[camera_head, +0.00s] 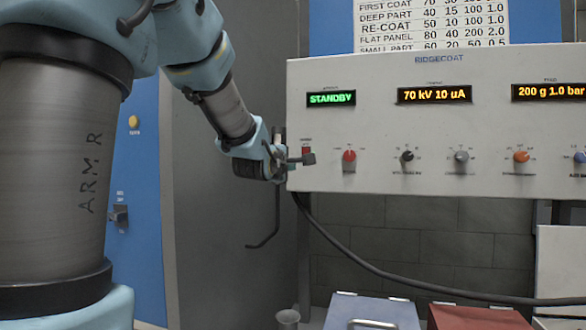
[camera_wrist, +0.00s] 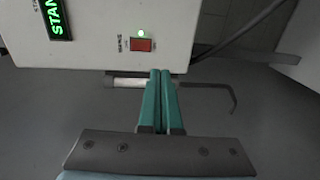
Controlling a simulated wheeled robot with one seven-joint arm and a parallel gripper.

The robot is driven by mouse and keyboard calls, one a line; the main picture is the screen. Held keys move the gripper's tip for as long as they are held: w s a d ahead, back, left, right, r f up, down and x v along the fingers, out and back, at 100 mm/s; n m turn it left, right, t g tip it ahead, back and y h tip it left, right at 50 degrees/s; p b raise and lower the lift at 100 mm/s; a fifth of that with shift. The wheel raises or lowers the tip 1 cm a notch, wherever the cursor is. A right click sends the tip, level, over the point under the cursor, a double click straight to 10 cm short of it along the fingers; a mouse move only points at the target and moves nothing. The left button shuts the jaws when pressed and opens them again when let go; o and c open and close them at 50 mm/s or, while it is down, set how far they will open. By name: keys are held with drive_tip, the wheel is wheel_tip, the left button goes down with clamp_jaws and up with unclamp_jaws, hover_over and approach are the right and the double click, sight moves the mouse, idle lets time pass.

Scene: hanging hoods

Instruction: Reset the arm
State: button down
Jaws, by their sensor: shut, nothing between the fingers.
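My gripper (camera_head: 290,158) is at the left edge of the control panel (camera_head: 420,180), close to its lower left corner. In the wrist view the two teal fingers of my gripper (camera_wrist: 163,76) are pressed together with nothing between them. They point at the panel's lower edge, below the red switch (camera_wrist: 142,44). I cannot tell whether the fingers touch the panel. My arm (camera_head: 225,105) reaches down from the upper left to the panel.
A dark bent rod (camera_head: 277,220) hangs below my gripper; its hooked end (camera_wrist: 234,101) also shows in the wrist view. A black cable (camera_head: 350,255) droops under the panel. Knobs, including a red one (camera_head: 349,156), line the panel. A blue cabinet (camera_head: 140,200) stands left.

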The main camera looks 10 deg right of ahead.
idle(0.4)
drive_tip(key=s+a+f+m+g+y+p, duration=0.2)
drive_tip(key=s+a+f+m+g+y, duration=0.15)
drive_tip(key=a+f, duration=0.45)
drive_tip(key=s+a+f+m+g+y+p, duration=0.2)
drive_tip(key=s+a+f+m+g+y, duration=0.15)
drive_tip(key=a+f, duration=0.5)
drive_tip(key=s+a+f+m+g, duration=0.3)
drive_tip(key=s+f, duration=0.2)
drive_tip(key=s, duration=0.3)
drive_tip(key=s+a+f+m+g+y+p, duration=0.1)
drive_tip(key=s+a+f+m+g, duration=0.2)
drive_tip(key=s+f, duration=0.2)
drive_tip(key=s, duration=0.3)
drive_tip(key=shift+s+a+f, duration=0.2)
drive_tip(key=shift+s+a, duration=0.15)
drive_tip(key=shift+a, duration=0.05)
